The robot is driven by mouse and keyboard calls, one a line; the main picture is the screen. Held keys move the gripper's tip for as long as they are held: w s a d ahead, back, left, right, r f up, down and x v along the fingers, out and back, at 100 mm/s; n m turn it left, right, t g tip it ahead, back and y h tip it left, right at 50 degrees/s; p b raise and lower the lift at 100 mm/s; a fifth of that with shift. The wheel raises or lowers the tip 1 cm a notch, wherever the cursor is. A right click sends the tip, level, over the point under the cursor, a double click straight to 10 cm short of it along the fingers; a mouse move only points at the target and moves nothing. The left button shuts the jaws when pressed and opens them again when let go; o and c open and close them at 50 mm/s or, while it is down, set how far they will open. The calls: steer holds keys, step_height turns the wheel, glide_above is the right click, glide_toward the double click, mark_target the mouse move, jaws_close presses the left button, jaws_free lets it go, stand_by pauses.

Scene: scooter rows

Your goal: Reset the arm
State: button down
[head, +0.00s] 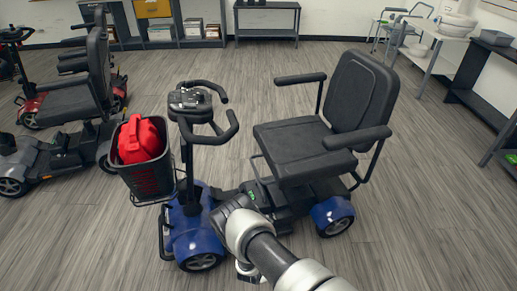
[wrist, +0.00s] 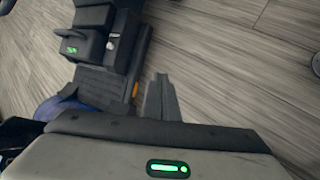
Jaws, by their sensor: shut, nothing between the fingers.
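My arm (head: 262,248) reaches from the bottom edge of the head view toward the blue scooter (head: 187,233), over the low middle part of its deck. In the wrist view my gripper (wrist: 161,80) points away from the camera with its fingers together and nothing between them. Beyond the fingers, a dark box with a handle and a small green display (wrist: 80,45) shows on the scooter. I cannot tell whether the gripper touches the scooter.
The blue scooter has a black seat (head: 290,140) and a front basket (head: 150,177) with a red bag (head: 140,138) in it. Another scooter (head: 65,110) stands at the left. Shelves (head: 268,22) line the back wall; tables (head: 440,50) stand at the right.

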steer(key=w+d+r+m+h, duration=0.1)
steer(key=w+d+r+m, duration=0.3)
steer(key=r, duration=0.7)
steer(key=w+r+m+h, duration=0.2)
steer(key=w+r, duration=0.3)
steer(key=r, duration=0.7)
steer(key=w+d+r+m+h, duration=0.1)
steer(key=w+d+r+m, duration=0.3)
steer(key=r, duration=0.7)
steer(key=s+d+r+m+g+y, duration=0.1)
steer(key=s+d+r+m, duration=0.3)
steer(key=r, duration=0.6)
steer(key=s+d+r+m+g, duration=0.1)
steer(key=s+r, duration=0.5)
steer(key=r, duration=0.3)
steer(key=s+d+r+m+g+y, duration=0.1)
steer(key=s+d+r+m, duration=0.3)
steer(key=r, duration=0.6)
steer(key=s+a+r+m+t+y, duration=0.1)
steer(key=s+a+r+y, duration=0.25)
steer(key=s, duration=0.65)
steer(key=s+a+r+m+t+y, duration=0.15)
steer(key=s+a+r, duration=0.3)
steer(key=s, duration=0.55)
step_height(320, 180, up, 20)
steer(key=d+p, duration=0.1)
steer(key=p, duration=1.9)
steer(key=shift+g, duration=0.45)
